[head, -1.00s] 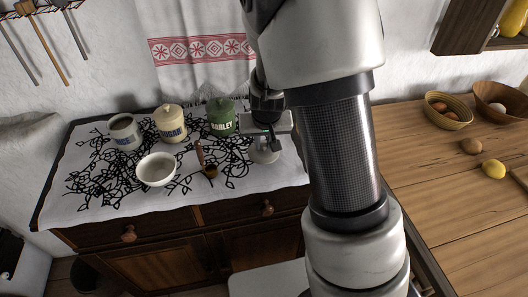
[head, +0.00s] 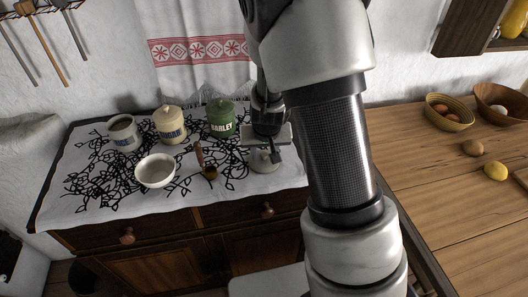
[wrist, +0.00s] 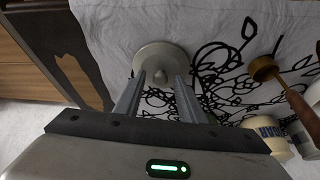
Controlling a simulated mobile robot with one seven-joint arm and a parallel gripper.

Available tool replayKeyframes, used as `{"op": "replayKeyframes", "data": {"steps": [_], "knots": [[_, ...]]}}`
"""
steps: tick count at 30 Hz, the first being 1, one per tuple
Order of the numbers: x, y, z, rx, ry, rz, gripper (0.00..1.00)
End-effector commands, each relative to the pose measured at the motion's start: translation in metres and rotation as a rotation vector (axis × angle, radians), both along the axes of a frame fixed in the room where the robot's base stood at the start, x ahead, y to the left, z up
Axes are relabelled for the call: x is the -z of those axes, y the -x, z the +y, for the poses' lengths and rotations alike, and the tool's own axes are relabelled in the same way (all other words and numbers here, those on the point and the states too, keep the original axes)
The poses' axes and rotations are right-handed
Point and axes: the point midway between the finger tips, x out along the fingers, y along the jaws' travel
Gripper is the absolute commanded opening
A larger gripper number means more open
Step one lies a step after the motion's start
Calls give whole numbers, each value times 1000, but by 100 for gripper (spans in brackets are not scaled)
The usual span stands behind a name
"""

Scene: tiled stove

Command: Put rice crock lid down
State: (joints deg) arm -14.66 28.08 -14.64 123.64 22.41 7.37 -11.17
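The rice crock lid (head: 264,163) is a pale round disc with a small knob, lying on the white cloth near the front right of the cabinet top. It also shows in the wrist view (wrist: 160,56), knob towards me. My gripper (head: 274,158) is just above the lid. In the wrist view its two fingers (wrist: 159,78) stand apart on either side of the knob, with gaps showing. An open grey-white crock (head: 125,134) without a lid stands at the back left; its label is hard to read.
A cream lidded crock (head: 170,126) and a green barley crock (head: 221,119) stand at the back. A white bowl (head: 155,171) and a wooden-handled scoop (head: 205,163) lie left of the lid. A wooden counter (head: 440,185) is at right.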

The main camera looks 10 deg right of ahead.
Motion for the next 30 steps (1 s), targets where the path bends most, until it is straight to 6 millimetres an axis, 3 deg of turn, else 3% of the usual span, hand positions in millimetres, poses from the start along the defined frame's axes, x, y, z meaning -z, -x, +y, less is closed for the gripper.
{"op": "replayKeyframes", "data": {"steps": [5,15,26,30], "knots": [[-13,2,1,-2,0,-2,36],[-80,29,6,-4,-1,-4,36],[-119,47,7,-2,-12,-3,36],[-152,66,13,-13,-76,-8,36]]}}
